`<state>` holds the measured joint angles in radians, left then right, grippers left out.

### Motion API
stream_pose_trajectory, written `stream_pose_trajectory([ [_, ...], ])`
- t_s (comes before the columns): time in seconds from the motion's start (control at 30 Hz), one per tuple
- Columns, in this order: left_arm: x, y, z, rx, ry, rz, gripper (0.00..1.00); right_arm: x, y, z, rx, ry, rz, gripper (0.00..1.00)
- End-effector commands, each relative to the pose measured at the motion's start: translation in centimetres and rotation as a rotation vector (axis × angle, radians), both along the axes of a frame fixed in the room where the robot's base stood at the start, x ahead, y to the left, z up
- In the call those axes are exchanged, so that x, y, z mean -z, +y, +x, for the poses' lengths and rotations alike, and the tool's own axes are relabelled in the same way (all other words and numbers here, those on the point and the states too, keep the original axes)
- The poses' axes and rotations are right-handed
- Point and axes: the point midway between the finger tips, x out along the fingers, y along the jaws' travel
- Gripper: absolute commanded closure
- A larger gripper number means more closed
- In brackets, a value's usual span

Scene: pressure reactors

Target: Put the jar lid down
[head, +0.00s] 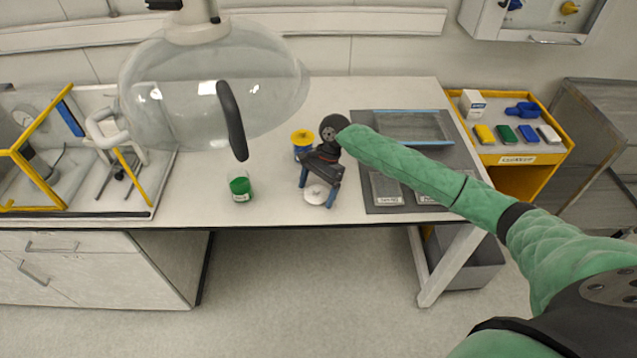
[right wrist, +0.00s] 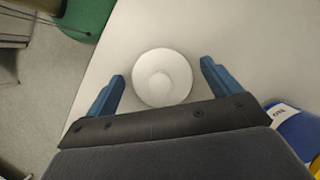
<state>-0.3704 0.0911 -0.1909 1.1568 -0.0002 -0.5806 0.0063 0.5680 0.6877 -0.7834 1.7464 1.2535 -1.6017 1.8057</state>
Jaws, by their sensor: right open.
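A green jar (head: 240,188) stands to the left of the lid. My left gripper is not in view.
A blue and yellow container (head: 302,141) stands behind the lid. A grey mat (head: 378,157) with labelled trays lies to the right. A clear dome with a black handle (head: 232,120) hangs at upper left. The bench between jar and lid is free.

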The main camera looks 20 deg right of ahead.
Motion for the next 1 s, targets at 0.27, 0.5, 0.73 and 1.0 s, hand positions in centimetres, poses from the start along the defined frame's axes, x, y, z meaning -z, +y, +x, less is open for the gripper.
stream_pose_trajectory([
  [0.27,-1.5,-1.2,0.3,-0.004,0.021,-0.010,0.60,-2.1,-0.8,0.5,0.001,-0.002,0.000,0.10],
  [0.5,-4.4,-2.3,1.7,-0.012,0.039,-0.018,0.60,-6.2,-2.3,1.4,0.000,-0.003,0.001,0.10],
  [0.73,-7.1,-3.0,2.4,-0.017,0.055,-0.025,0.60,-9.6,-3.4,2.0,-0.001,-0.002,0.000,0.10],
  [1.0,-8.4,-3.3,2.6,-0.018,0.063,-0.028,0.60,-11.3,-4.0,2.3,0.000,0.000,0.000,0.10],
])
